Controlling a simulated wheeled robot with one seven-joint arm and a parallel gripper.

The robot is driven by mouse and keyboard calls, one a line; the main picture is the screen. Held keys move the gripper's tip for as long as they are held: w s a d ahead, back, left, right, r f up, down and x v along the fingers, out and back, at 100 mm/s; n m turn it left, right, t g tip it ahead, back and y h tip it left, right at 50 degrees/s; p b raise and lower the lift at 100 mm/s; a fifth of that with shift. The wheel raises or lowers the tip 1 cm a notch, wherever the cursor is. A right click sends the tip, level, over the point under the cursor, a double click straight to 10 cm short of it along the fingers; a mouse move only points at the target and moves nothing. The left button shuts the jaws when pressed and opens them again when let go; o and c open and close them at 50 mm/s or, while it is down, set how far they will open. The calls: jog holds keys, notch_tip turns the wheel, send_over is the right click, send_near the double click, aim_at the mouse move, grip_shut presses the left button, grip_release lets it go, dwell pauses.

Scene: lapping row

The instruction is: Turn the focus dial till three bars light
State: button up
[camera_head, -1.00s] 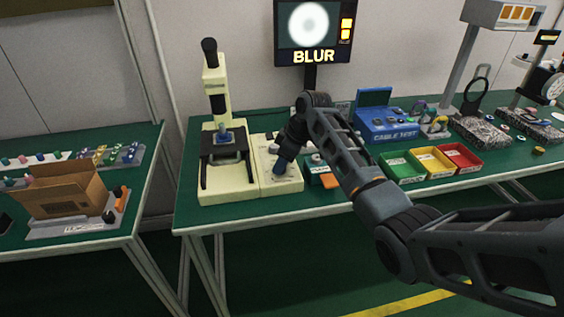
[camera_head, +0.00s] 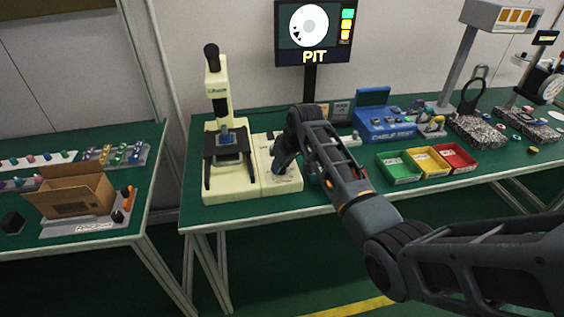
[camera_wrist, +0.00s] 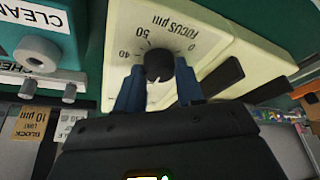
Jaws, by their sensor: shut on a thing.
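The black focus dial (camera_wrist: 158,66) sits on a cream panel with a "FOCUS µm" scale (camera_wrist: 180,38) in the wrist view. My gripper (camera_wrist: 159,85) has its blue fingers on both sides of the dial, shut on it. In the head view my gripper (camera_head: 281,166) reaches down to the cream base beside the microscope (camera_head: 217,100), and the dial is hidden there. The screen (camera_head: 314,30) reads "PIT" and shows a sharp white disc with dark marks. Three bars (camera_head: 347,25) are lit at its right side, one green and two yellow.
A blue cable test box (camera_head: 385,122) and green, yellow and red bins (camera_head: 428,163) stand to the right on the green bench. A cardboard box (camera_head: 75,195) is on the left bench. A teal "CLEAN" unit (camera_wrist: 37,50) is close beside my gripper.

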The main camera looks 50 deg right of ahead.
aim_at(289, 178)
jog(key=o, duration=1)
jog(key=shift+o, duration=0.2)
jog(key=v, duration=0.7)
jog(key=shift+s+r, duration=0.2)
jog(key=shift+r, duration=0.15)
